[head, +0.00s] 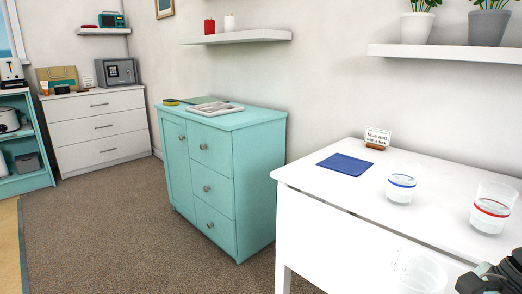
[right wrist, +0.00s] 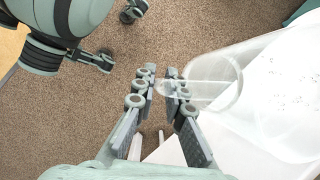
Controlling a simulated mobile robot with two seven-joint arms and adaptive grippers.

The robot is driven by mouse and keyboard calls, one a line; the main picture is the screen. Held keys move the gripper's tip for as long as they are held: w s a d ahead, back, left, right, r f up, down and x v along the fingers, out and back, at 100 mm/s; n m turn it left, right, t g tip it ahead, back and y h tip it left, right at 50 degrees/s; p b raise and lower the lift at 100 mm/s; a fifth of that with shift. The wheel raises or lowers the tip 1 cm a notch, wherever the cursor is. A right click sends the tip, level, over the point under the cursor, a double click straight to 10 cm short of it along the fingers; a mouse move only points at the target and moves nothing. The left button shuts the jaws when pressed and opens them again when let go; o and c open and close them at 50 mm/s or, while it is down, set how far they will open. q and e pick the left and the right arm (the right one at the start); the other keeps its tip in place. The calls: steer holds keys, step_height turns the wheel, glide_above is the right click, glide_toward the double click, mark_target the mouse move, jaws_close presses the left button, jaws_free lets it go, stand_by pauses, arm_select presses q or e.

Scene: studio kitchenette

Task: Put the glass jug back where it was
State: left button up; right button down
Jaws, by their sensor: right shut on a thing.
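A clear glass jug (head: 418,270) is at the front of the white table, low in the head view. My right gripper (head: 488,282) is beside it at the right. In the right wrist view the gripper (right wrist: 165,85) is shut on the glass jug (right wrist: 212,82), whose round clear outline extends right from the fingers. Its see-through wall makes the exact grip, and whether its base touches the table, hard to tell. My left gripper (right wrist: 127,38) shows only in the right wrist view, at top left, its fingers apart and empty.
On the white table (head: 315,185) stand a blue-banded glass (head: 401,186), a red-banded glass (head: 492,208), a blue mat (head: 345,164) and a small sign (head: 377,138). The tabletop between mat and front edge is clear. A teal cabinet (head: 262,185) stands left, beyond a carpet gap.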

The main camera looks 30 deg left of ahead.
steer(key=d+f+n+g+h, duration=0.35)
steer(key=d+f+n, duration=0.55)
steer(key=f+n, duration=0.4)
arm_select(q)
steer(key=s+a+f+g+y+p, duration=0.1)
steer(key=s+a+f+g+p, duration=0.1)
steer(key=f, duration=0.5)
steer(key=shift+s+a+n+g+p, duration=0.2)
steer(key=shift+a+n+g+p, duration=0.15)
steer(key=shift+a+p, duration=0.5)
steer(key=s+f+p, duration=0.1)
steer(key=f, duration=0.1)
steer(key=s+a+f+g, duration=0.1)
steer(key=s+a+f+g+p, duration=0.1)
steer(key=f, duration=0.1)
steer(key=shift+s+a+f+g+y+p, duration=0.2)
steer(key=shift+s+f+g+y+p, duration=0.05)
steer(key=shift+s+f+y+p, duration=0.1)
steer(key=c, duration=0.8)
steer(key=shift+s+a+f, duration=0.15)
steer(key=shift+f, duration=0.1)
steer(key=shift+c, duration=1.4)
arm_select(e)
steer(key=shift+n+h, duration=0.5)
steer(key=shift+h, duration=0.15)
steer(key=r, duration=0.3)
steer(key=s+r, duration=0.1)
steer(key=r, duration=0.1)
steer(key=shift+d+r, duration=0.25)
steer(key=shift+d, duration=0.15)
